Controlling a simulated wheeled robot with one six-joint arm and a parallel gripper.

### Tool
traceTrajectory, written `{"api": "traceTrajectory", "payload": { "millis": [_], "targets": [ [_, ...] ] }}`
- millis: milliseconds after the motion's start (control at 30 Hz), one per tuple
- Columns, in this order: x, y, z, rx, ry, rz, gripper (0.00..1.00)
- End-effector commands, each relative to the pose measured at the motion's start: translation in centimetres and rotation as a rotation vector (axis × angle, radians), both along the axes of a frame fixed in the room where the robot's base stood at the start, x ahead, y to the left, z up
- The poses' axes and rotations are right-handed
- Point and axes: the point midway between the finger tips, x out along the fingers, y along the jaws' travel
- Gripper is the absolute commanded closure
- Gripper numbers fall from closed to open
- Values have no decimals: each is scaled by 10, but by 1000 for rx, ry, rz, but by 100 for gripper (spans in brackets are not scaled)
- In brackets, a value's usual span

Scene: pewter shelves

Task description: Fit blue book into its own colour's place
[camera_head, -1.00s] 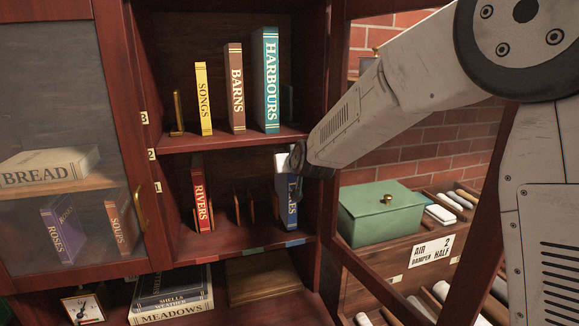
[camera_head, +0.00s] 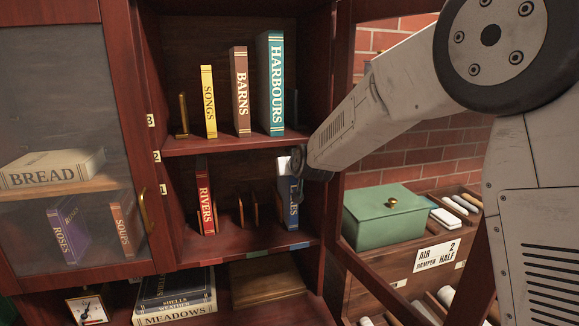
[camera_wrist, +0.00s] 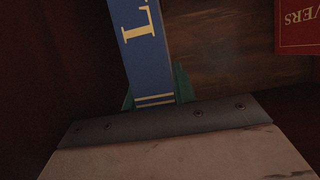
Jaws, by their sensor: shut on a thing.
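The blue book (camera_head: 287,207) stands roughly upright at the right end of the middle shelf (camera_head: 230,246). My gripper (camera_head: 291,168) comes in from the right and is shut on its upper part. In the wrist view the blue book (camera_wrist: 150,55) shows yellow lettering and gold bands, with the teal fingers of my gripper (camera_wrist: 154,97) on either side. A blue strip (camera_head: 299,246) marks the shelf edge below the book. My gripper hides part of the spine lettering. I cannot tell whether the book's foot touches the shelf.
The red RIVERS book (camera_head: 204,198) stands left on the same shelf, with empty wooden dividers (camera_head: 248,210) between. Yellow (camera_head: 208,102), brown (camera_head: 240,92) and teal (camera_head: 271,84) books stand above. The cabinet's right wall is close beside my gripper. A green box (camera_head: 384,216) sits further right.

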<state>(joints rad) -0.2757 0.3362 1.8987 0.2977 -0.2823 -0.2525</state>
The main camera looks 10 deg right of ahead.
Motion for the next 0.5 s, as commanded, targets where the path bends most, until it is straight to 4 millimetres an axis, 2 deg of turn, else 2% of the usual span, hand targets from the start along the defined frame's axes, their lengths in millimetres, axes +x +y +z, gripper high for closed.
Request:
{"api": "traceTrajectory", "payload": {
  "millis": [33, 100, 367, 500],
  "targets": [
    [0, 0, 2, 1, -4, 0, 65],
    [0, 0, 2, 1, -3, 0, 47],
    [-1, 0, -1, 0, 2, 0, 47],
    [-9, -2, 4, -1, 0, 0, 47]
  ]
}}
